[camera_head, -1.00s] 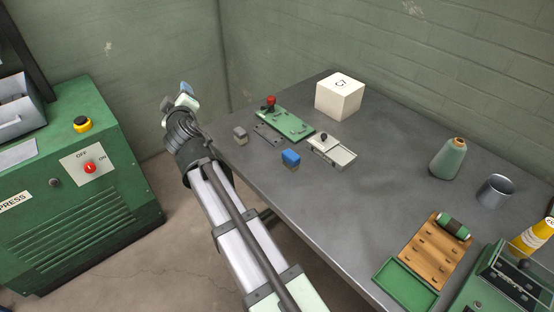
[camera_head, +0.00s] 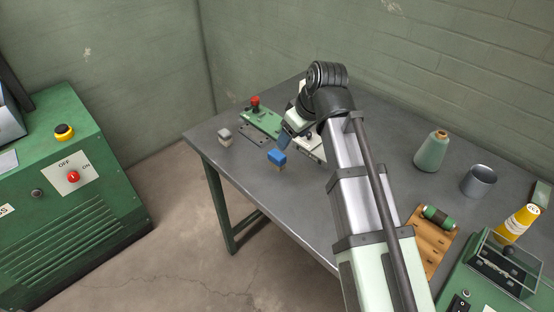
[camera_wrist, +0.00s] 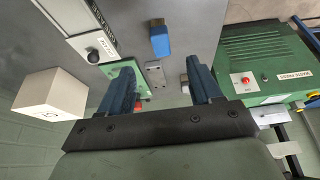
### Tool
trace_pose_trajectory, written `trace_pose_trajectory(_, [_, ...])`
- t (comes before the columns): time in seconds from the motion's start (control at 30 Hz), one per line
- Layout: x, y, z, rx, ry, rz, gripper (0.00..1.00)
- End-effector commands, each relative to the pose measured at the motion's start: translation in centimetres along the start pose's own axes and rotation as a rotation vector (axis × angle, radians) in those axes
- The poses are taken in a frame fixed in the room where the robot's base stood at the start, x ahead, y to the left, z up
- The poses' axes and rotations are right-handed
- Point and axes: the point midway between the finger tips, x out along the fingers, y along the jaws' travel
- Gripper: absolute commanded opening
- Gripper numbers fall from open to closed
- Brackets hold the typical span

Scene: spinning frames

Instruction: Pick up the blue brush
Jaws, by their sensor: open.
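The blue brush (camera_head: 277,157) stands on the grey table near its front left edge, a blue block on a brownish base. It also shows in the wrist view (camera_wrist: 160,42), above and between my two fingertips and apart from them. My gripper (camera_wrist: 163,78) is open and empty, with its two blue fingers spread. In the head view my gripper (camera_head: 291,131) hangs over the table just behind and right of the brush; my wrist hides part of it.
A green plate with a red knob (camera_head: 255,103) and a small grey block (camera_head: 225,136) lie behind and left of the brush. A white box (camera_wrist: 50,94) is near. A thread cone (camera_head: 431,152) and metal cup (camera_head: 478,181) stand right.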

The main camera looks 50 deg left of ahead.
Motion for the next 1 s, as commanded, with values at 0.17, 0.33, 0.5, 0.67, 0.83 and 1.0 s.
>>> trace_pose_trajectory(0.17, [1.5, -0.1, 0.2, -0.001, -0.006, -0.012, 0.64])
trace_pose_trajectory(0.33, [4.1, -0.1, 0.2, 0.0, -0.006, -0.011, 0.64])
trace_pose_trajectory(0.5, [6.4, -0.1, 0.1, 0.0, -0.005, -0.009, 0.64])
trace_pose_trajectory(0.67, [7.9, -0.1, 0.1, 0.0, -0.005, -0.009, 0.64])
trace_pose_trajectory(0.83, [8.4, -0.1, 0.1, 0.0, -0.003, -0.007, 0.64])
trace_pose_trajectory(1.0, [9.2, -0.1, -0.2, 0.0, -0.003, -0.008, 0.64])
